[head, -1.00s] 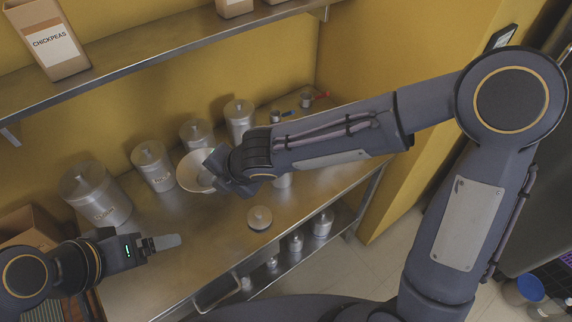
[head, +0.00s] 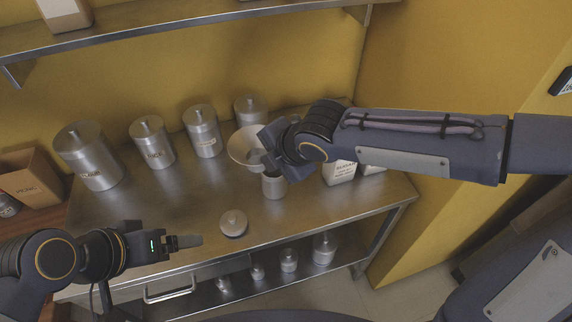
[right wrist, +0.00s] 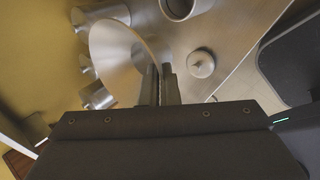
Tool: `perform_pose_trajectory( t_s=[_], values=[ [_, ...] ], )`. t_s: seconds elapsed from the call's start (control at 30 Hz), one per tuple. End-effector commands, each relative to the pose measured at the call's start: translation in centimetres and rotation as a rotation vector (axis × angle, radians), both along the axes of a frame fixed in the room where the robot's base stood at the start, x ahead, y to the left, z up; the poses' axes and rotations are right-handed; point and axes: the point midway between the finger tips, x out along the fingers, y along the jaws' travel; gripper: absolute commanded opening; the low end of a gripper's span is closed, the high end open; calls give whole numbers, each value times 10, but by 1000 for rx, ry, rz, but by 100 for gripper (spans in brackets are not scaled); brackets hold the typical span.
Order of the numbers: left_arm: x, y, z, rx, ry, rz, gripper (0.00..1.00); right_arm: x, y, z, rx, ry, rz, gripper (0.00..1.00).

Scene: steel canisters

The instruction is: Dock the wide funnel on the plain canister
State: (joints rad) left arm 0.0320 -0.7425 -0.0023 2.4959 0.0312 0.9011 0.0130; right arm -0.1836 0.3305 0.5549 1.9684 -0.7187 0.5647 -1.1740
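The wide funnel (head: 241,147) is a pale cone, held tilted in the air; it also shows in the right wrist view (right wrist: 112,52). My right gripper (head: 264,158) is shut on it, with the fingers close together at its side in the right wrist view (right wrist: 160,86). The plain canister (head: 274,186) is a small steel cylinder standing on the bench just below the gripper, apparently apart from the funnel. Its open mouth shows in the right wrist view (right wrist: 180,6).
A round knobbed lid (head: 233,223) lies on the steel bench (head: 185,195). Several labelled lidded canisters, such as one (head: 152,143), line the back. A labelled white container (head: 339,171) stands right of the plain canister. A shelf (head: 180,40) runs above.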

Motion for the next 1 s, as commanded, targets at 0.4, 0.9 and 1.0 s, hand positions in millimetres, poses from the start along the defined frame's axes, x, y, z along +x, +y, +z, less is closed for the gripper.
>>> perform_pose_trajectory(
  t_s=[0.4, 0.9, 1.0],
  values=[
    [0, 0, 3, 0, 0, 0, 87, 47, -27, -55, 1, 0, -1, 0],
    [0, 0, -7, 0, 1, 0, 87, 55, -31, -96, 1, -2, 1, 0],
    [0, 0, -7, 0, 0, 0, 87, 55, -31, -96, 1, -2, 1, 0]
  ],
)
